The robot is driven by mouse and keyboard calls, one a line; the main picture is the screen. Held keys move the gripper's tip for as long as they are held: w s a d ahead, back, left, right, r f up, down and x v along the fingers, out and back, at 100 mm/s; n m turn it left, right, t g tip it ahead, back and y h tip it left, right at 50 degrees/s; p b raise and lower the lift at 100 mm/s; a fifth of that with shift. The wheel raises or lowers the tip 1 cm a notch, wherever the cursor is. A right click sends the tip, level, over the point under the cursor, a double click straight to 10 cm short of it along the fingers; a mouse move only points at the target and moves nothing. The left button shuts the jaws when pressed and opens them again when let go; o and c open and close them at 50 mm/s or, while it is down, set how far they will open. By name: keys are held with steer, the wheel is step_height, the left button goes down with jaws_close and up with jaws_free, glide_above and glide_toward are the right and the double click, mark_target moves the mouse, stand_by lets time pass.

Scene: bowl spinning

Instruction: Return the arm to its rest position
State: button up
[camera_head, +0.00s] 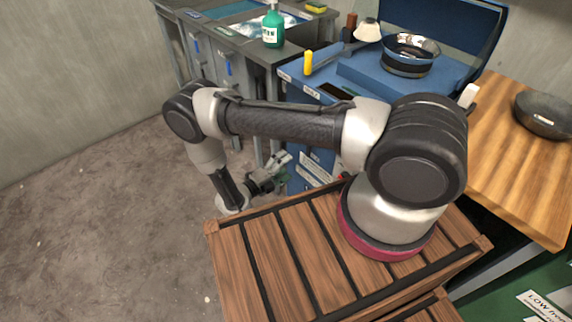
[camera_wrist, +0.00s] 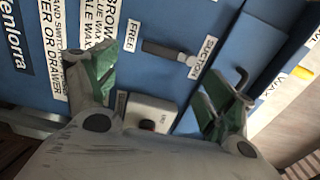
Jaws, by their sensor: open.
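I cannot tell how far the fingers are from that front. Part of the gripper is hidden behind my own arm in the head view.
A dark bowl (camera_head: 545,112) sits on the wooden worktop (camera_head: 510,170) at right. A green bottle (camera_head: 273,27) stands by the sink. The floor (camera_head: 90,220) at left is clear.

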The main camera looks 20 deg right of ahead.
steer(key=s+d+r+m+g, duration=0.2)
steer(key=s+d+m+g, duration=0.25)
steer(key=s+m, duration=0.4)
step_height(320, 180, up, 29)
steer(key=s+a+m+g+y, duration=0.15)
steer(key=m+g+y, duration=0.75)
steer(key=m, duration=1.4)
steer(key=s+d+r+m+t+y, duration=0.2)
steer(key=s+r+m+t, duration=0.1)
steer(key=r, duration=0.4)
steer(key=s+d+r+m+t+y, duration=0.2)
steer(key=s+d+r+t+y, duration=0.1)
steer(key=r, duration=0.5)
steer(key=s+d+r+m+t+y, duration=0.3)
steer(key=s+r+t, duration=0.2)
steer(key=r, duration=0.2)
steer(key=shift+s+d+r+m+t, duration=0.2)
steer(key=shift+r+m+t, duration=0.15)
